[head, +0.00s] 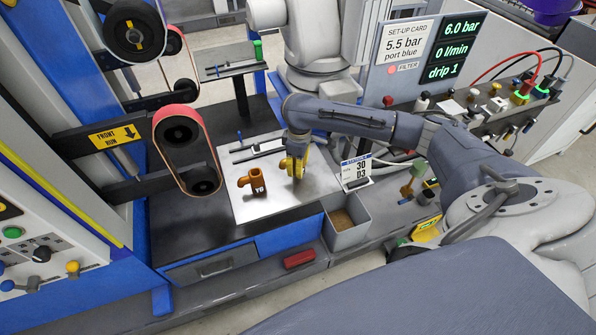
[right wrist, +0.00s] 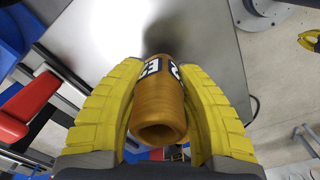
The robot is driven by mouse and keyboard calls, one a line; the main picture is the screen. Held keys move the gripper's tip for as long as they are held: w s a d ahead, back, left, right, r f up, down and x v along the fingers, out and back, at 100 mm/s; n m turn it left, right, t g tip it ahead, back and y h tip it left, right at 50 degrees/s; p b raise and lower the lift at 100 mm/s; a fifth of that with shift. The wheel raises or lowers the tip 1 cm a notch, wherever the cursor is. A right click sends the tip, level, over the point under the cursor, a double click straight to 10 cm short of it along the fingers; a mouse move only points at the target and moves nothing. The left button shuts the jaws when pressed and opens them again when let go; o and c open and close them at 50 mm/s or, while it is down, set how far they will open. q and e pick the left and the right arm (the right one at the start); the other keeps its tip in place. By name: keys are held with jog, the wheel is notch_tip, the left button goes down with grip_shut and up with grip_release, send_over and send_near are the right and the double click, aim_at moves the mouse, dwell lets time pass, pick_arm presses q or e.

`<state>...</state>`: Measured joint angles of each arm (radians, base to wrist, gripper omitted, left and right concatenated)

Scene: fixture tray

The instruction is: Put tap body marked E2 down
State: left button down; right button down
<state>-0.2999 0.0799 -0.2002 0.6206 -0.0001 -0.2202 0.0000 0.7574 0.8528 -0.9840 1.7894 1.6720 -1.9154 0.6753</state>
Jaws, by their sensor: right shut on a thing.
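The brass-coloured tap body marked E2 (right wrist: 158,112) is between the yellow fingers of my right gripper (right wrist: 165,125) in the right wrist view. The gripper is shut on it, and its open round end faces the camera. In the head view my right gripper (head: 297,166) is over the right part of the metal plate (head: 250,212), and the fingers hide most of E2 (head: 284,164). I cannot tell whether E2 touches the plate. A second, similar tap body marked Y6 (head: 253,183) stands on the plate to the left. My left gripper is not in view.
A belt sander (head: 185,150) stands left of the plate. A small card stand (head: 356,172) and an open grey bin (head: 346,222) are at its right. A rail fixture (head: 257,150) lies behind. The plate's front part is bare.

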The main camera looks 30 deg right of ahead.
jog(key=shift+f, duration=1.25)
jog(key=shift+f, duration=0.2)
jog(key=c, duration=1)
grip_release()
jog(key=shift+o, duration=0.2)
jog(key=shift+r, duration=0.1)
notch_tip(320, 180, up, 12)
jog(key=shift+s, duration=0.15)
